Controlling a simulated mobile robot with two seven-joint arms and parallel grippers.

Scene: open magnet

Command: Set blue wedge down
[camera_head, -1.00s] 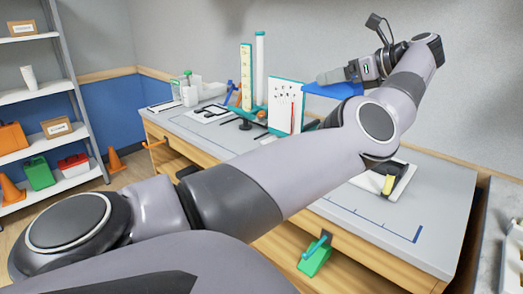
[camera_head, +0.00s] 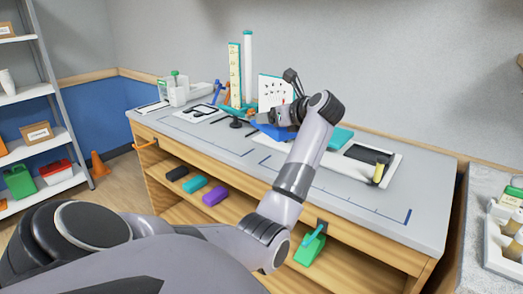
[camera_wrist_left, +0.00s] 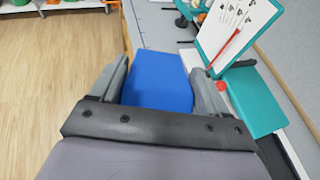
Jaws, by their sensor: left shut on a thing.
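My left gripper (camera_head: 264,120) is over the back middle of the workbench. It is shut on the blue wedge (camera_head: 268,131), which shows under and beside the fingers in the head view. In the left wrist view the blue wedge (camera_wrist_left: 158,84) lies between the two fingers, with a finger at each side. The wedge is low over the grey bench top (camera_head: 235,146); I cannot tell whether it touches it. My right gripper is in neither view.
A teal block (camera_head: 340,138) is right of the gripper, and a white panel with dark marks (camera_head: 275,90) stands behind it. A yellow ruler stand (camera_head: 234,75) is to the left. A white tray with a yellow piece (camera_head: 378,172) lies right. The bench front is mostly clear.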

